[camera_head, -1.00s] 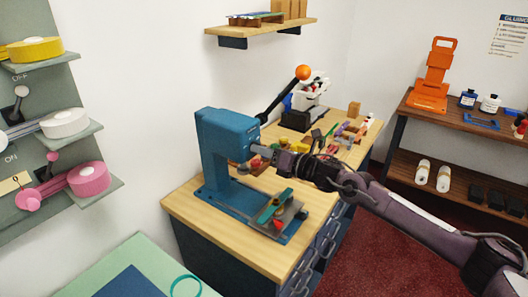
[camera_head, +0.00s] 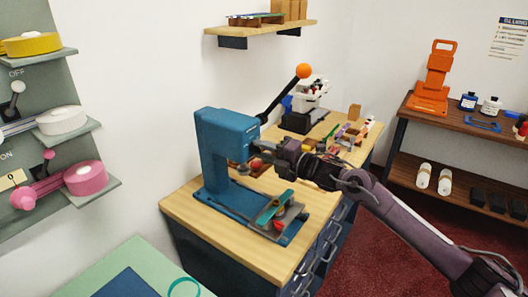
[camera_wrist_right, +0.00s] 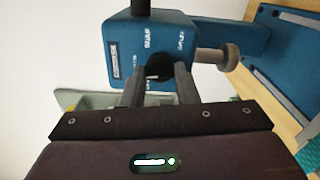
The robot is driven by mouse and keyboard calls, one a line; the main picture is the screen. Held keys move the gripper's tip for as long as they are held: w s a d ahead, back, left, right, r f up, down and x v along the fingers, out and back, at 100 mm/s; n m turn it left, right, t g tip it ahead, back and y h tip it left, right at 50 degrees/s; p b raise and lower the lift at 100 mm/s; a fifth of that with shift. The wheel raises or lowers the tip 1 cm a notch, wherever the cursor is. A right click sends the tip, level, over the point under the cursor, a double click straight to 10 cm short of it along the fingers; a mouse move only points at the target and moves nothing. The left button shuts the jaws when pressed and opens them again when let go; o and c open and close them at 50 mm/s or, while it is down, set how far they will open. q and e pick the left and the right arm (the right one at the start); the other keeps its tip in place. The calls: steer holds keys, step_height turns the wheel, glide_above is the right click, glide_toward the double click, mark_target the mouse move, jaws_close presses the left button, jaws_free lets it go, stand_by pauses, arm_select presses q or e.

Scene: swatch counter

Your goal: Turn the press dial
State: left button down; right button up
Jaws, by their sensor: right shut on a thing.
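The blue press (camera_head: 218,150) stands on the wooden top of the cabinet, with a black lever ending in an orange ball (camera_head: 303,71). My right gripper (camera_head: 258,148) is at the front face of the press head. In the right wrist view, the fingers of my right gripper (camera_wrist_right: 160,76) are shut on the dark round press dial (camera_wrist_right: 158,67), one finger on each side. Lettering shows on the blue face beside the dial. In the head view the gripper mostly hides the dial. My left gripper is not in view.
A green strip and a red piece (camera_head: 278,224) lie on the press base. Several small coloured items (camera_head: 345,135) are on the counter behind my right arm. A shelf with an orange stand (camera_head: 432,80) is at the right. The front of the wooden counter (camera_head: 235,250) is clear.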

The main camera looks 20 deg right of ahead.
steer(key=m, duration=0.3)
steer(key=shift+m+p, duration=0.3)
steer(key=shift+m, duration=0.1)
steer(key=m+p, duration=0.1)
steer(key=m, duration=0.1)
steer(key=shift+m, duration=0.4)
steer(key=m+p, duration=0.1)
steer(key=m, duration=0.2)
steer(key=shift+r+m, duration=0.1)
steer(key=shift+m, duration=0.2)
steer(key=m+p, duration=0.2)
steer(key=m, duration=0.1)
steer(key=shift+m, duration=0.3)
steer(key=m+p, duration=0.2)
steer(key=m, duration=0.1)
steer(key=shift+m, duration=0.3)
steer(key=m+p, duration=0.2)
steer(key=m, duration=0.1)
steer(key=shift+m+p, duration=0.3)
steer(key=shift+p, duration=0.1)
steer(key=m+p, duration=0.2)
steer(key=m, duration=0.1)
steer(key=shift+m+p, duration=0.35)
steer(key=shift+m, duration=0.45)
steer(key=shift+f, duration=0.2)
